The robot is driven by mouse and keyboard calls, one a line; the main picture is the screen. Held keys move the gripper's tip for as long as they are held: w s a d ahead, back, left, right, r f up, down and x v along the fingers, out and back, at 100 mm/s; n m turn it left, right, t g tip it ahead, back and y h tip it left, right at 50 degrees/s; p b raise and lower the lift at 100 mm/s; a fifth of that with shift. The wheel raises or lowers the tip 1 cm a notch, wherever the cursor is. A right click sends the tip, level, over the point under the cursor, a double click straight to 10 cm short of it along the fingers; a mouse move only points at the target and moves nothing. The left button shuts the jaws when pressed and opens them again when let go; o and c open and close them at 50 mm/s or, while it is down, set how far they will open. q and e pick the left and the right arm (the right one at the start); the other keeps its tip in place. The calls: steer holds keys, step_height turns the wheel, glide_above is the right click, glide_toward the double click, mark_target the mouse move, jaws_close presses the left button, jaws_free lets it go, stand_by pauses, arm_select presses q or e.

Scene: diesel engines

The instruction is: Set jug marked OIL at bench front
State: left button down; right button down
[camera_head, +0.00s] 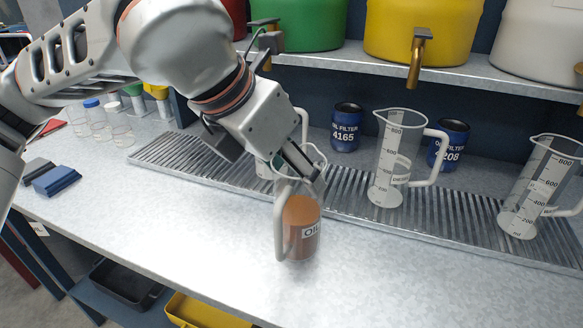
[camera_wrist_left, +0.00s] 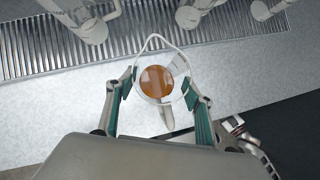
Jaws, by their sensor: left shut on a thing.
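The jug marked OIL (camera_head: 301,228) is clear, with brown liquid and a pale handle on its left side. It is upright at the front part of the grey bench (camera_head: 180,220), in front of the drip grate; whether its base touches the bench I cannot tell. My left gripper (camera_head: 298,168) comes down from above and is shut on the jug near its rim. In the left wrist view the jug (camera_wrist_left: 157,82) sits between the two green-padded fingers, with the liquid seen from above. My right gripper is not in view.
Clear measuring jugs (camera_head: 388,165) stand on the ribbed grate (camera_head: 345,205), another (camera_head: 540,190) at right. Blue oil filter cans (camera_head: 346,128) stand behind. Coloured drums with taps (camera_head: 415,60) are on the shelf above.

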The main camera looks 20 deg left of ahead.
arm_select(q)
steer(key=c, duration=0.9)
jaws_free()
steer(key=shift+f, duration=0.1)
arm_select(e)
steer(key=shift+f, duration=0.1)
arm_select(q)
steer(key=p+v, duration=0.2)
steer(key=v, duration=1)
steer(key=shift+p, duration=0.4)
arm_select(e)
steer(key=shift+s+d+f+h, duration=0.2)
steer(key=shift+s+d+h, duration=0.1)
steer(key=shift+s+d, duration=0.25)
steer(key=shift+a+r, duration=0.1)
